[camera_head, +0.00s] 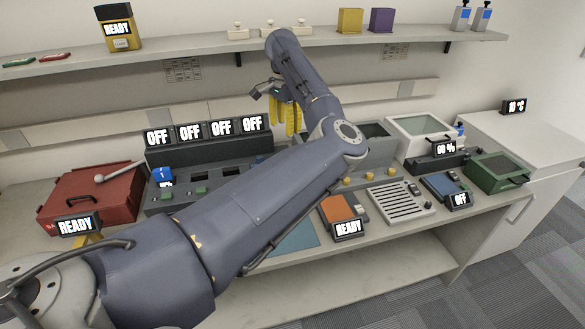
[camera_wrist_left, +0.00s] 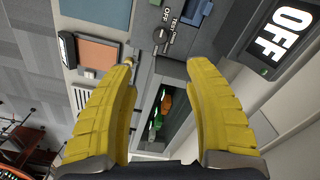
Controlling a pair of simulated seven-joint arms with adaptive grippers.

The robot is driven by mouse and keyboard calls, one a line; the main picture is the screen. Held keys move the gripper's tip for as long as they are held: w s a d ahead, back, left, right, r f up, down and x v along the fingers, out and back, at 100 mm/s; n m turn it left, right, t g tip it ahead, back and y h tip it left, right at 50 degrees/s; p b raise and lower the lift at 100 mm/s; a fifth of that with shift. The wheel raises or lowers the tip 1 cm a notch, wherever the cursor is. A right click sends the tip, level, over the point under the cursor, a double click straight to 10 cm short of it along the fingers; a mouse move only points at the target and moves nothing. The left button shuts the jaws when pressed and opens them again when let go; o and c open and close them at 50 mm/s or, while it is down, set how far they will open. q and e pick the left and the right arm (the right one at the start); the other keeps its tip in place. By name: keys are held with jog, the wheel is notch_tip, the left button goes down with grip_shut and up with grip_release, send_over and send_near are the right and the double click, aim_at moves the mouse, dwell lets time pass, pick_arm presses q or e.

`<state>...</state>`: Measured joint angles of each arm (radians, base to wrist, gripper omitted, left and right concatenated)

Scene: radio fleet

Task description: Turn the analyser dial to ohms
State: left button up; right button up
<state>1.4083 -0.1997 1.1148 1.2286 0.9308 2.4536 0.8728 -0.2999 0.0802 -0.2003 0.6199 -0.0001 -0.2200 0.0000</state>
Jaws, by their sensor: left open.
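My left gripper (camera_head: 287,118) hangs from the arm over the back of the bench, its yellow fingers pointing down. In the left wrist view its two yellow fingers (camera_wrist_left: 163,66) are spread apart with nothing between them. A small round dark dial (camera_wrist_left: 160,36) on a dark grey panel lies just beyond the fingertips, apart from them. White print beside it includes OFF; the other words are too small to read surely, so I cannot tell its setting. In the head view my arm hides this dial. My right gripper is in no view.
A charger bank with several OFF displays (camera_head: 205,131) stands left of my gripper, beside a red case (camera_head: 92,192). An orange-topped unit (camera_head: 338,208), a slotted tray (camera_head: 398,204) and a green box (camera_head: 497,172) line the bench's right. A shelf (camera_head: 200,46) runs above.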

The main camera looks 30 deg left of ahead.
pick_arm(q)
notch_tip(320, 180, down, 17)
jog(key=shift+f, duration=0.1)
dwell(0.6)
jog(key=shift+c, duration=0.3)
grip_shut()
